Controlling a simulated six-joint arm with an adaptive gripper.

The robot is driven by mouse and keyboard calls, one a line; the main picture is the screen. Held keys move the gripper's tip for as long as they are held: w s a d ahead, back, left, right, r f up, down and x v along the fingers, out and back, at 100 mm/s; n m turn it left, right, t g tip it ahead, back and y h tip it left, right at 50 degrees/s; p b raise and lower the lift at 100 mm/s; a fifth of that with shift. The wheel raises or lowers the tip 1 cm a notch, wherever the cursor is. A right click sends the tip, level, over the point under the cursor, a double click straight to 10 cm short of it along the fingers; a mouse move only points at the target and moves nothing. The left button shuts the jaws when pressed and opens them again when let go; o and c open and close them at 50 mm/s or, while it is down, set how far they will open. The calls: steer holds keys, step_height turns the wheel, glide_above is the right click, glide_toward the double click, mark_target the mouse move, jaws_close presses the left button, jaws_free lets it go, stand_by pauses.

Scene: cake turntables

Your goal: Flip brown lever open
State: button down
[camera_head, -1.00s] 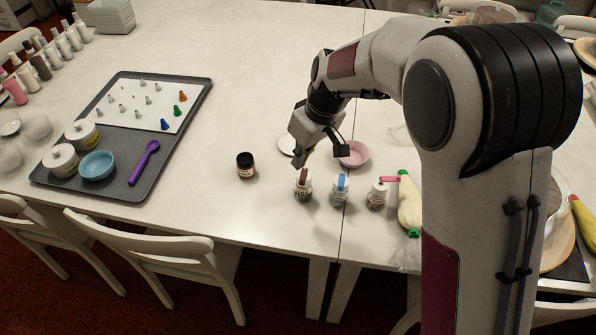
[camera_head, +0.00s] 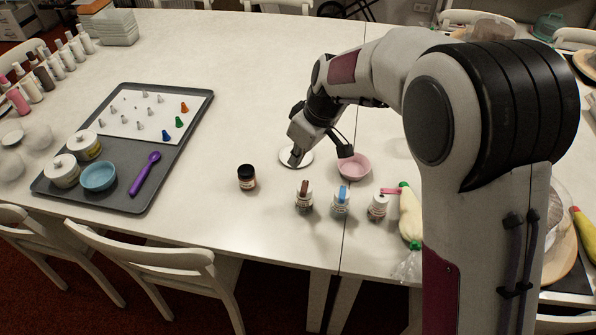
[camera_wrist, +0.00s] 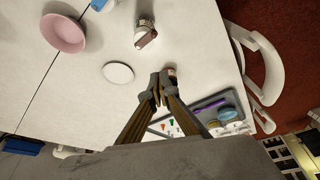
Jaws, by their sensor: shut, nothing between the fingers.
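The brown lever (camera_head: 305,187) sits on top of a small bottle (camera_head: 304,202) near the front of the table. In the wrist view, the brown lever (camera_wrist: 147,40) lies across the bottle's top end and sticks out past its edge. I cannot tell surely how far it is tilted. My gripper (camera_head: 292,161) is shut and empty, behind the bottle and apart from the lever, above or beside a white disc (camera_head: 304,157). In the wrist view, the closed fingertips (camera_wrist: 161,80) are below and right of the lever.
A blue-lever bottle (camera_head: 341,203) and a red-lever bottle (camera_head: 377,208) stand to the right. A pink bowl (camera_head: 354,167) is behind them. A dark-lidded jar (camera_head: 246,178) stands to the left. A grey tray (camera_head: 118,203) lies further left, with clear table between.

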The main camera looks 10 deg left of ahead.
mark_target(304, 187)
steer(key=shift+s+d+f, duration=0.1)
steer(key=shift+d+f, duration=0.1)
steer(key=shift+f, duration=2.15)
steer(key=shift+s+d+f, duration=0.1)
steer(key=shift+d+f, duration=0.05)
steer(key=shift+f, duration=2.15)
